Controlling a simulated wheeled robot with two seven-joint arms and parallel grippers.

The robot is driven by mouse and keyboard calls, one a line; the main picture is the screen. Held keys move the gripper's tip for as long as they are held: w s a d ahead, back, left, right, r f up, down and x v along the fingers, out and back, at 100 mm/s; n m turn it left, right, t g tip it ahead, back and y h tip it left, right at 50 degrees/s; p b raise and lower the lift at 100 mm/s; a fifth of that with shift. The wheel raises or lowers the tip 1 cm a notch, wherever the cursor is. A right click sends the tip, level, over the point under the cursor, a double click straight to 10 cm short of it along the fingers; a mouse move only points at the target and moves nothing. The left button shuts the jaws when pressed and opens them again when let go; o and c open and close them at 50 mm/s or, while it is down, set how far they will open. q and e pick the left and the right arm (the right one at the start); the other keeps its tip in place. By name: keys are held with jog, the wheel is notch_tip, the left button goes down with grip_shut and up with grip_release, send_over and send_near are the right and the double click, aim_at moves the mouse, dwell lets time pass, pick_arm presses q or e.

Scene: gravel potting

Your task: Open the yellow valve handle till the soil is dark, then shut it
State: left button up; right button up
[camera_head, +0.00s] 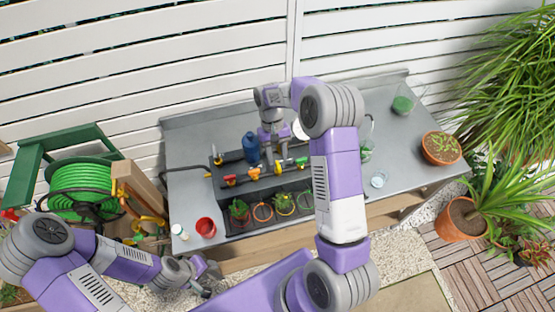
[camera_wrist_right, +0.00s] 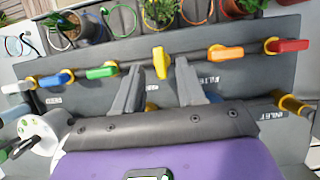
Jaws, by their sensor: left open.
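The yellow valve handle (camera_wrist_right: 159,58) is on the pipe in the right wrist view. It points across the pipe, while the neighbouring handles lie roughly along it. In the head view the yellow handle (camera_head: 278,168) shows small, just in front of my right gripper (camera_head: 273,148). In the right wrist view my right gripper (camera_wrist_right: 160,76) is open, with one finger on each side of the yellow handle's line. I cannot tell whether they touch it. My left gripper (camera_head: 205,279) is open and empty at the bench's front left. Which soil the yellow valve feeds is unclear, and its shade cannot be read.
Beside the yellow handle are an orange handle (camera_wrist_right: 226,52) and a green handle (camera_wrist_right: 102,71); a red handle (camera_wrist_right: 287,45) and a blue handle (camera_wrist_right: 57,79) lie further out. Potted plants (camera_head: 239,208) stand in front. A blue bottle (camera_head: 251,147) and red cup (camera_head: 205,227) are nearby.

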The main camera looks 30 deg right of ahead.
jog(key=shift+v, duration=2.7)
dwell(4.1)
